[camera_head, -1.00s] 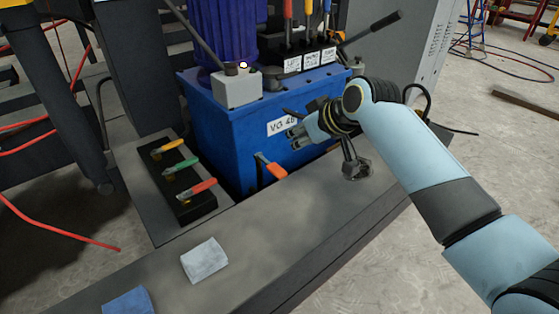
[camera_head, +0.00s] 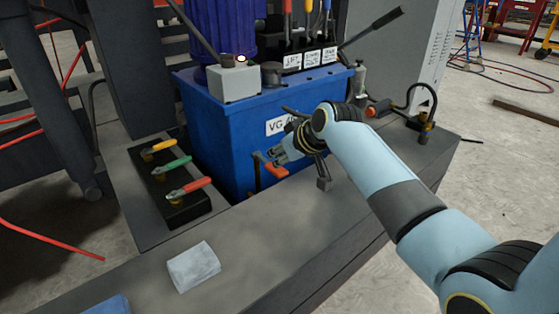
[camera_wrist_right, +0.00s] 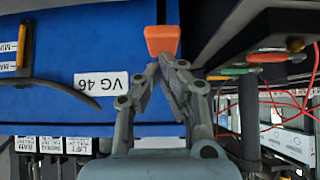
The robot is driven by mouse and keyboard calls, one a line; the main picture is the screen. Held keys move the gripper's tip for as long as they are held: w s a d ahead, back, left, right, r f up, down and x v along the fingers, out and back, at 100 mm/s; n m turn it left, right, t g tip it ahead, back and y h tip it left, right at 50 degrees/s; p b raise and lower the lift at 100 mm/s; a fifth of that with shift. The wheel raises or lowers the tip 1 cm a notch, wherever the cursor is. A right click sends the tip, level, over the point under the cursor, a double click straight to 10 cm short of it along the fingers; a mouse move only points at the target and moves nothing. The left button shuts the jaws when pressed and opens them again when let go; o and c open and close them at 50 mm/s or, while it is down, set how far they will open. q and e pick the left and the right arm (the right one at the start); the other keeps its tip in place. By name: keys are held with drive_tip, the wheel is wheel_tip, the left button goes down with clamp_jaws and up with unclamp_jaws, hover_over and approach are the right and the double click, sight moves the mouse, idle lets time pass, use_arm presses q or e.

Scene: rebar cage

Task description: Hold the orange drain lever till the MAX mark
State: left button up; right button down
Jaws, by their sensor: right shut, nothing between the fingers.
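The orange drain lever (camera_head: 274,171) is low on the front of the blue tank (camera_head: 225,120). It also shows in the right wrist view, just beyond my fingertips (camera_wrist_right: 161,40). My right gripper (camera_head: 274,155) is shut and empty, close to the lever; I cannot tell whether it touches. In the wrist view its fingertips (camera_wrist_right: 168,62) meet just below the lever's orange end. A sight gauge with an amber strip (camera_wrist_right: 20,46) is at the left edge there. Its labels are cut off, so I cannot clearly read the MAX mark. My left gripper is out of view.
Yellow, green and red valve levers sit on a black block (camera_head: 181,209) to the left. A grey cloth (camera_head: 193,267) and a blue cloth (camera_head: 108,305) lie on the grey ledge (camera_head: 255,238). A dark bent rod (camera_wrist_right: 45,82) crosses the tank front in the wrist view.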

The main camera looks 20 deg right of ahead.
sight(283, 171)
drive_tip(key=shift+f, duration=0.1)
idle(0.3)
drive_tip(key=shift+s+f+t+b, duration=0.3)
drive_tip(key=shift+f+t, duration=0.1)
drive_tip(key=shift+f, duration=0.25)
drive_tip(key=shift+d+f+t+y+b, duration=0.1)
drive_tip(key=shift+f+t+y+b, duration=0.2)
drive_tip(key=shift+f+b, duration=0.05)
drive_tip(key=shift+s+f+t+b, duration=0.15)
drive_tip(key=shift+f+t+b, duration=0.25)
drive_tip(key=shift+t+b, duration=0.15)
drive_tip(key=shift+s+f, duration=0.1)
drive_tip(key=shift+f, duration=0.3)
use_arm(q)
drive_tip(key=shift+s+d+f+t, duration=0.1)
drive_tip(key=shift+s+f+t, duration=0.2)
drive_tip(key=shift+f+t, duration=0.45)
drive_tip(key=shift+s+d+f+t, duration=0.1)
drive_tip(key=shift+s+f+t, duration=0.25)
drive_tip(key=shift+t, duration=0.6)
use_arm(e)
drive_tip(key=shift+d+f, duration=0.1)
drive_tip(key=shift+f, duration=0.45)
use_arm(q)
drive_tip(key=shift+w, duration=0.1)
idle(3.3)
